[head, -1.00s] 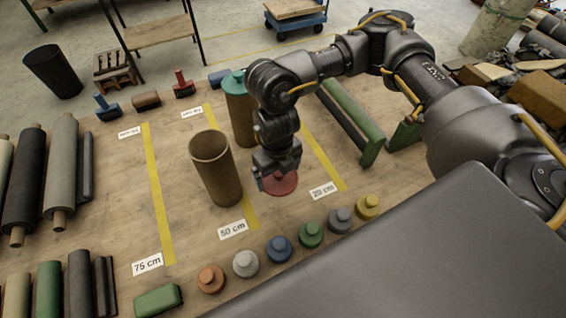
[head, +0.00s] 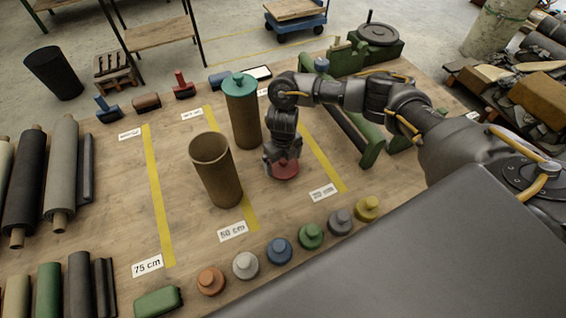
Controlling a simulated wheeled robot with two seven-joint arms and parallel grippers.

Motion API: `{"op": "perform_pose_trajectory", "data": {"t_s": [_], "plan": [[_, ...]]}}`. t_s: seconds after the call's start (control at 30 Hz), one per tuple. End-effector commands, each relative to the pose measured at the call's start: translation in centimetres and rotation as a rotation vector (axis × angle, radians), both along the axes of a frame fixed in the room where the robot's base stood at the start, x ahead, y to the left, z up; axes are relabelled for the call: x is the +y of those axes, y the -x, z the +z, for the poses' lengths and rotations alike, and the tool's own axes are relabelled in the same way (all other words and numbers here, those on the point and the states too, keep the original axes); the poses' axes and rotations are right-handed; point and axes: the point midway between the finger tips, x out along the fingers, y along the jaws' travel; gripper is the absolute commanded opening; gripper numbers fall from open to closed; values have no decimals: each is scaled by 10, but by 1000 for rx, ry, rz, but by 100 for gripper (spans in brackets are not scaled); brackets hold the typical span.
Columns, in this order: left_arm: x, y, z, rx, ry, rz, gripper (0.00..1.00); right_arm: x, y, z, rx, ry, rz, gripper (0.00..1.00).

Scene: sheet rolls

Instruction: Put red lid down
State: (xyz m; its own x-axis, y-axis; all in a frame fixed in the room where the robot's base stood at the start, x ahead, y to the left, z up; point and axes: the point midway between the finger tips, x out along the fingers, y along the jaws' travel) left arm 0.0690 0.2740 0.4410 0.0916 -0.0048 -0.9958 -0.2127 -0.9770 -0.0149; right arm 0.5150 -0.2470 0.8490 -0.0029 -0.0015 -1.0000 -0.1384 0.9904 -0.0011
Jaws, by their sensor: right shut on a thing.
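The red lid (head: 286,170) is a round disc at table level, between the yellow 50 cm and 20 cm lines. My right gripper (head: 282,160) is above it with its fingers shut on it, covering the lid's knob and part of its top. The lid looks flat and on or just above the wooden table (head: 200,270); the exact contact is hidden. My left gripper is not in view.
An open brown tube (head: 216,175) stands left of the lid. A taller tube with a teal lid (head: 242,110) stands behind. Several coloured lids, such as the blue one (head: 279,249), line the front. A green-ended metal frame (head: 372,150) lies to the right.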

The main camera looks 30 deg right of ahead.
Motion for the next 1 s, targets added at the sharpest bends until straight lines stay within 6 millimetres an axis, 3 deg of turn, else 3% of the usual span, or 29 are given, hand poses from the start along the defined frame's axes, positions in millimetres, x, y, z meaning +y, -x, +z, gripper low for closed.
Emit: {"op": "perform_pose_trajectory", "data": {"t_s": [0.13, 0.53, 0.57, 0.6, 0.87, 1.0], "plan": [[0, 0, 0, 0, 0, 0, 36, 0, 0, -13, 0, -1, -2, 72], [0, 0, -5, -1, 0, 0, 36, 0, -1, -19, -2, 0, 0, 72], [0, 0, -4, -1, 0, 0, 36, 0, -1, -18, -2, 0, -1, 97], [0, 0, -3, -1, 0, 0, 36, 0, -1, -17, -2, 0, -1, 100], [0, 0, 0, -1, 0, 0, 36, 0, -1, -14, -2, 0, -1, 100], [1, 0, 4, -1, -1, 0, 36, 0, -3, 2, -8, 0, 2, 100]]}}
